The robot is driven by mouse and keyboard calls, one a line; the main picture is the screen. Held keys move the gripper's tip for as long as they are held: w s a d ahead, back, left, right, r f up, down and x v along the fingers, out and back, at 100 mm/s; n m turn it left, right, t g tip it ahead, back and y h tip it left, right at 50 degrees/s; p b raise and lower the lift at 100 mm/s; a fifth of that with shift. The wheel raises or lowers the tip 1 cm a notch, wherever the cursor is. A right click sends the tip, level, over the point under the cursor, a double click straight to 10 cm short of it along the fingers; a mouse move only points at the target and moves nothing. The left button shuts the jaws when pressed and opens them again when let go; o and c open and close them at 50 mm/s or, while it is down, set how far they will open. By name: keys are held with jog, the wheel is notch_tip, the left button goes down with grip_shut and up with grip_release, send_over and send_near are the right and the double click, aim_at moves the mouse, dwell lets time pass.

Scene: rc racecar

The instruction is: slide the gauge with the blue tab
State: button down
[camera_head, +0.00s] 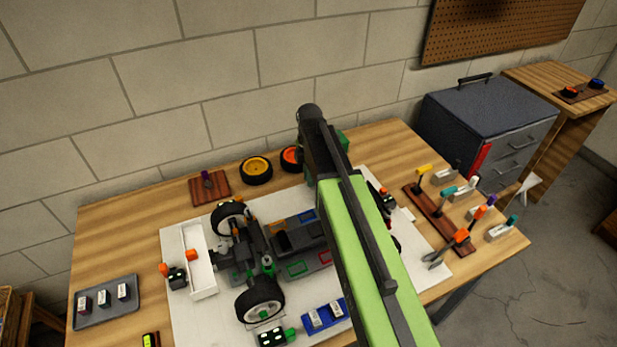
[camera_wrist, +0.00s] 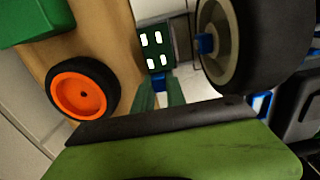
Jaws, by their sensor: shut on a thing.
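The gauge with the blue tab (camera_wrist: 153,46) is a small dark green block with several white marks. It lies at the top middle of the wrist view, beside a black-tyred wheel (camera_wrist: 212,42) with a blue hub. Its blue tab (camera_wrist: 158,80) points at my gripper (camera_wrist: 160,88), whose two green fingers are shut on the tab. In the head view my green arm hides this gauge and most of my gripper.
The racecar (camera_head: 290,245) stands on a white mat (camera_head: 180,322). Similar gauges with an orange tab (camera_head: 177,277) and a green tab (camera_head: 273,338) lie around it. A loose orange-rimmed wheel (camera_wrist: 82,90) and a green block (camera_wrist: 35,20) are close to my gripper.

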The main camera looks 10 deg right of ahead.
aim_at(314, 192)
dwell(0.8)
jog(key=s, duration=0.3)
jog(key=shift+s+d, duration=0.25)
jog(key=shift+d, duration=0.05)
jog(key=c, duration=1.4)
grip_release()
jog(key=shift+o, duration=0.2)
jog(key=shift+r+p, duration=0.35)
jog(key=shift+p, duration=0.05)
notch_tip(314, 192, up, 17)
jog(key=p, duration=1.6)
jog(key=shift+f, duration=0.2)
jog(key=shift+a, duration=0.1)
